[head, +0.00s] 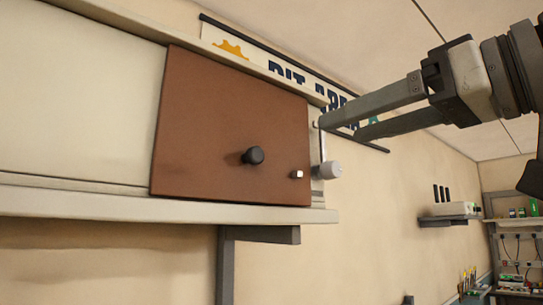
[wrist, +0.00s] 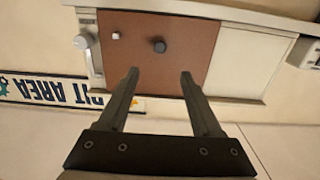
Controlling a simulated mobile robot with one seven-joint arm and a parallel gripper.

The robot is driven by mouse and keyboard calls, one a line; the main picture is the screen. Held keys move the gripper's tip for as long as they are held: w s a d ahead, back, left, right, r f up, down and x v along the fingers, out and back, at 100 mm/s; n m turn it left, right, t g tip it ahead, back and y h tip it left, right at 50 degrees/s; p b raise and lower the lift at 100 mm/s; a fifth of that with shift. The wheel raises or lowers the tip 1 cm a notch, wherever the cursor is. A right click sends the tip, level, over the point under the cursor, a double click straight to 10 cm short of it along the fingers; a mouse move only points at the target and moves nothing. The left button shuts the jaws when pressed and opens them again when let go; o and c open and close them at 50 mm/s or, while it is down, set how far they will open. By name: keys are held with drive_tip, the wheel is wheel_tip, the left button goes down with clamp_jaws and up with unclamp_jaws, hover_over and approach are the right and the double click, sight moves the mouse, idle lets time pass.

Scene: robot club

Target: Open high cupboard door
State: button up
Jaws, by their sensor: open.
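The high cupboard's brown door (head: 215,120) is a flat panel set in a pale cabinet on the wall. It looks closed. A black round knob (head: 253,155) sticks out from its lower middle, and a small white square piece (head: 297,174) sits near its lower right corner. In the wrist view the brown door (wrist: 185,70) and black knob (wrist: 158,46) appear beyond the fingers. My gripper (head: 337,127) is open and empty, with its fingers pointing left near the door's right edge. I cannot tell whether a fingertip touches the cabinet.
A grey lever with a round end (head: 328,170) hangs at the cabinet's right end. A "PIT AREA" sign (head: 290,75) is on the wall behind. A small shelf (head: 450,220) and a workbench area (head: 515,225) are at the far right. The wall below the cabinet's right end looks clear.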

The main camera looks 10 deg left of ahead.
drive_tip(key=p, duration=0.4)
approach(258, 155)
drive_tip(key=x, duration=0.9)
drive_tip(key=shift+w, duration=0.15)
clamp_jaws()
idle(0.9)
